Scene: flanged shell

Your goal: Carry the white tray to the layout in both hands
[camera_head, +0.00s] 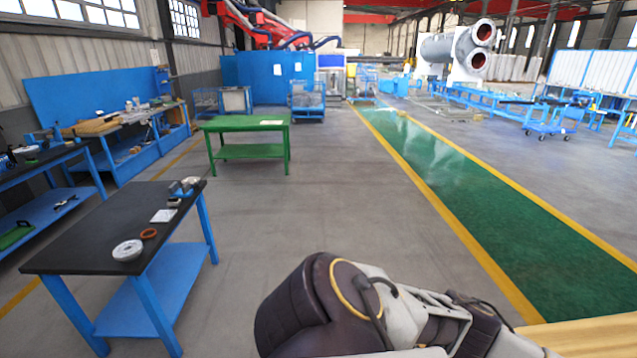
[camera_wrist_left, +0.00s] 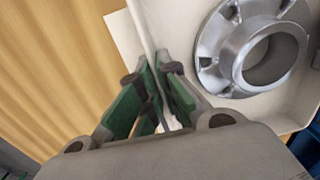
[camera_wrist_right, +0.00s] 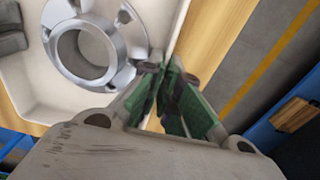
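The white tray shows in the left wrist view (camera_wrist_left: 290,112) and the right wrist view (camera_wrist_right: 30,98), over a wooden surface. A silver flanged part (camera_wrist_left: 262,45) with a round hole lies in it; a flanged part also shows in the right wrist view (camera_wrist_right: 85,50). My left gripper (camera_wrist_left: 152,74) has its green-padded fingers closed around one tray wall. My right gripper (camera_wrist_right: 165,75) has its fingers closed around a tray wall too. A dark grey part (camera_wrist_right: 12,30) sits at the tray's edge of view. The head view shows neither the tray nor the grippers.
A black-topped table (camera_head: 85,235) stands at left with a silver disc (camera_head: 128,250), an orange ring (camera_head: 149,234), a white card (camera_head: 164,215) and small metal parts. A green table (camera_head: 245,123) stands beyond. A wooden top (camera_head: 590,338) fills the lower right corner. The grey floor between is clear.

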